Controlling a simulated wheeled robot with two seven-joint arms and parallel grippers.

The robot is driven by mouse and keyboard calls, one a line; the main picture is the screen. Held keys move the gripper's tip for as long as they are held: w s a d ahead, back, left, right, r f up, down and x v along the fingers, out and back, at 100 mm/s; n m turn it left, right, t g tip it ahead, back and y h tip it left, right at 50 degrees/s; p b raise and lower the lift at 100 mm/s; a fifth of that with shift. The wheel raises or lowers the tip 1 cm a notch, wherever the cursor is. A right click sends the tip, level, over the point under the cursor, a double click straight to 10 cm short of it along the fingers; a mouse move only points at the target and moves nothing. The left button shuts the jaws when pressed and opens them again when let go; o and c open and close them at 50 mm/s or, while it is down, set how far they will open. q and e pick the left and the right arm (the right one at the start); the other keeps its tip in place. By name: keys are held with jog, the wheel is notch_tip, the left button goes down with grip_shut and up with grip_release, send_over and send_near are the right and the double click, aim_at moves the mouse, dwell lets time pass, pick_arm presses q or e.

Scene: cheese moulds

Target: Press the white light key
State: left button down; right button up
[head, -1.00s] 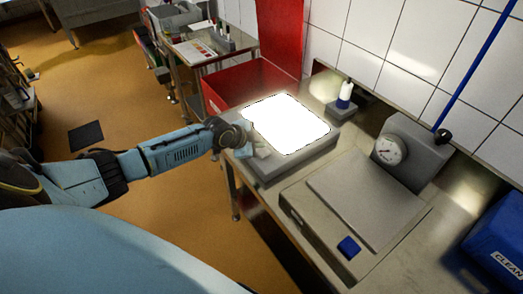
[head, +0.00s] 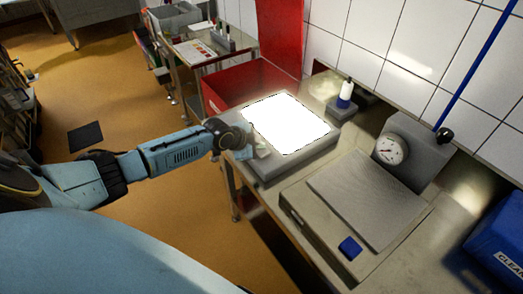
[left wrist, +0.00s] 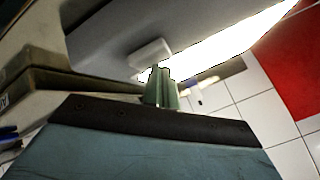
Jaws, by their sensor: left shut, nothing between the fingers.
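The light box (head: 270,172) is a grey slab on the steel bench, with a brightly lit white top panel (head: 288,124). The white light key (left wrist: 150,52) is a small pale block on the box's grey side in the left wrist view. In the head view a small pale patch shows by the box's near left corner, partly behind my gripper. My left gripper (head: 246,152) is at that corner. In the left wrist view its greenish fingers (left wrist: 160,75) are shut and empty, with their tips just below the key in the picture. I cannot tell whether they touch it.
A scale with a grey plate (head: 368,198), a blue button (head: 349,247) and a dial (head: 391,149) stands right of the box. A red crate (head: 240,88) is behind it. A bottle (head: 345,95) stands near the tiled wall. A blue bin (head: 497,240) is at far right.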

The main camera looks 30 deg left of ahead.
aim_at(259, 152)
pick_arm(q)
jog(key=shift+f, duration=0.3)
jog(key=shift+r, duration=0.15)
jog(key=shift+r+p, duration=0.4)
jog(key=shift+r, duration=0.25)
notch_tip(259, 152, up, 6)
jog(key=p, duration=0.5)
